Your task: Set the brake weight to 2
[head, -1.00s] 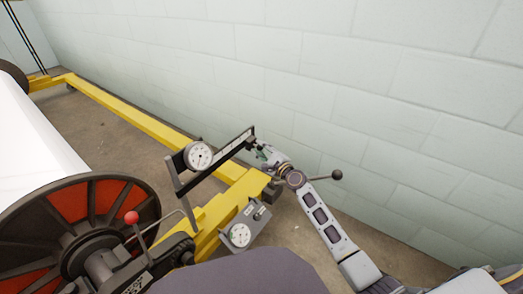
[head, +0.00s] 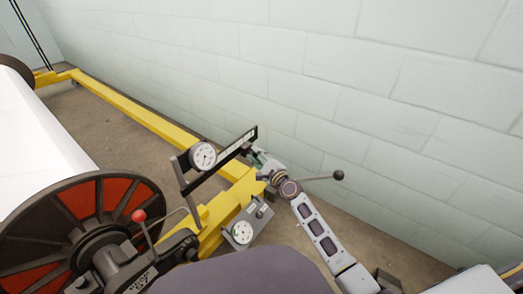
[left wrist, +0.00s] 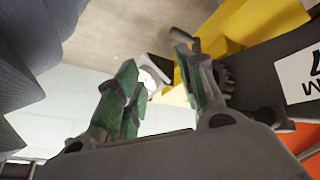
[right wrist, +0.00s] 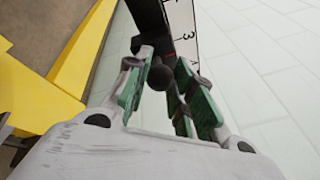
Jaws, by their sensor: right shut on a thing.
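The scale bar (head: 232,147) is a black arm with a white numbered strip, rising to the right from beside a round dial (head: 203,156). My right gripper (head: 259,160) is at the bar's far end. In the right wrist view my right gripper (right wrist: 165,95) is shut on a dark round knob (right wrist: 161,77), taken as the brake weight's; the weight's body is mostly hidden. The numbered strip (right wrist: 184,30) shows a 3 beyond the fingertips. The weight's exact reading is unclear. My left gripper (left wrist: 160,95) is open and empty, out of the head view.
A second dial box (head: 243,231) sits below the bar. A red-knobbed lever (head: 139,216) stands by the orange-and-black beam flange (head: 80,203). A black ball-ended rod (head: 338,175) projects behind my right wrist. The yellow frame (head: 140,119) and block wall (head: 390,90) are close.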

